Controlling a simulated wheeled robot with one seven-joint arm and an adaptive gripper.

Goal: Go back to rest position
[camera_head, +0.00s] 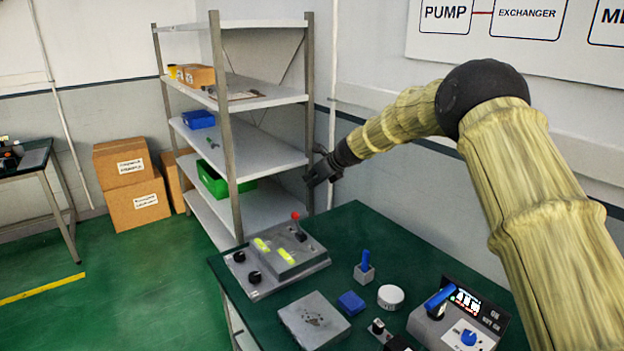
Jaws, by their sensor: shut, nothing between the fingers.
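My gripper (322,172) is dark and small in the picture, at the end of my arm. It hangs in the air above the far edge of the green-topped table (375,240), in front of the shelf's right post. Its fingers point left and down, and nothing shows between them; it is shut. My arm comes in from the lower right, bends at a black joint at the upper right and reaches left to the gripper.
On the table are a grey control box (278,262) with a red-tipped lever, a grey plate (313,320), a blue block (351,303), a white disc (390,296), a blue-handled switch (365,268) and a console (458,318). A metal shelf (245,92) stands behind; cardboard boxes (132,185) sit left.

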